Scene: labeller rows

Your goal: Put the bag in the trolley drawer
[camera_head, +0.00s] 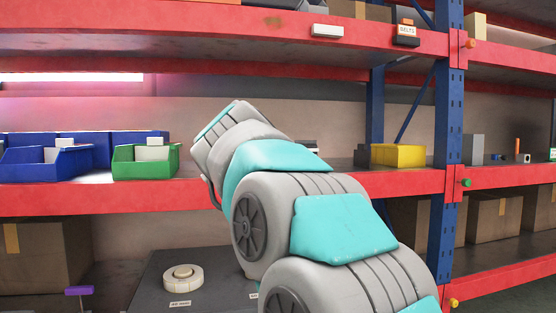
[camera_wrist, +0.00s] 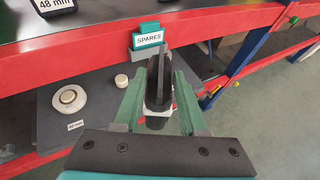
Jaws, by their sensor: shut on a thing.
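In the wrist view, my gripper (camera_wrist: 157,76) has its two green fingers on either side of a narrow black thing (camera_wrist: 152,94), shut on it. A whitish part shows beside it between the fingers. I cannot tell for sure that this is the bag. It is in front of the red shelf edge, close to a green "SPARES" sign (camera_wrist: 148,40). In the head view my arm hides the gripper and what it holds. I see no trolley drawer in either view.
Red shelf beams (camera_head: 70,200) and a blue upright (camera_head: 448,130) stand close by. The middle shelf holds blue bins (camera_head: 50,160), a green bin (camera_head: 145,162) and a yellow bin (camera_head: 397,156). A cream roll (camera_head: 183,278) lies on a dark surface below. Floor (camera_wrist: 285,100) shows clear at right.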

